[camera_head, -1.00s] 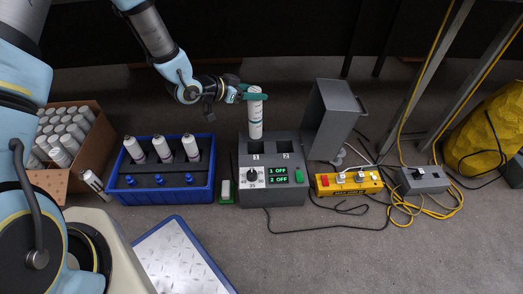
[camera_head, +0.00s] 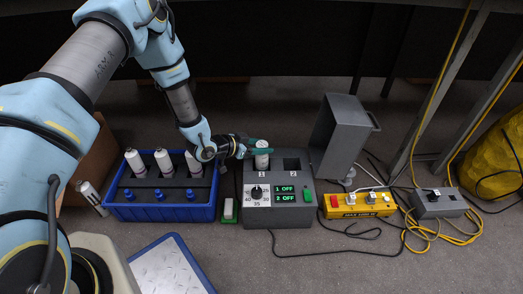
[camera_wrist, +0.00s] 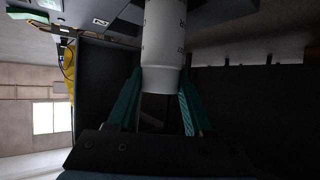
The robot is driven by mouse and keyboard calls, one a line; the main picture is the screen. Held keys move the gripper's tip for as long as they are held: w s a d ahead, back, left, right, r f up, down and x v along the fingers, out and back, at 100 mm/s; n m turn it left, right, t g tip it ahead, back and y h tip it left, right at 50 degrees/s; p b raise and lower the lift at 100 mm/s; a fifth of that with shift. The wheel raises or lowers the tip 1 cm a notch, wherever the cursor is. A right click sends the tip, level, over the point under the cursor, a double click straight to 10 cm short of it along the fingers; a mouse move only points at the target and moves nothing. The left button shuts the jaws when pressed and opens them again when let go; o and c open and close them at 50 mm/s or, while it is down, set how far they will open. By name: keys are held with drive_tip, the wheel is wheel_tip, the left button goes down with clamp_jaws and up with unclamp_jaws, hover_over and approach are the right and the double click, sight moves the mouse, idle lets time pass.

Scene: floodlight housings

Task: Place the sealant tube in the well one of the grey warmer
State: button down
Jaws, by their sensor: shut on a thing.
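The white sealant tube (camera_head: 262,158) stands upright at the left well of the grey warmer (camera_head: 280,214). Its lower part is out of sight, sunk into that well as far as I can see. My gripper (camera_head: 256,148) is shut on the tube near its top, just above the warmer. In the wrist view the green fingers (camera_wrist: 160,76) lie on both sides of the white tube (camera_wrist: 163,35). The right well (camera_head: 291,164) is empty. The warmer's display reads 1 OFF and 2 OFF.
A blue tray (camera_head: 165,213) with several white tubes stands left of the warmer. A small green-and-white block (camera_head: 229,209) lies between them. A grey floodlight housing (camera_head: 337,135), a yellow power strip (camera_head: 358,204) and a grey switch box (camera_head: 438,203) stand to the right, with cables on the floor.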

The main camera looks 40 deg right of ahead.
drive_tip(key=shift+f, duration=0.3)
drive_tip(key=shift+f, duration=0.2)
drive_tip(key=shift+c, duration=1.5)
unclamp_jaws()
drive_tip(key=shift+r, duration=0.25)
drive_tip(key=p+v, duration=0.3)
drive_tip(key=v, duration=0.9)
drive_tip(key=shift+p, duration=0.4)
drive_tip(key=shift+f, duration=0.1)
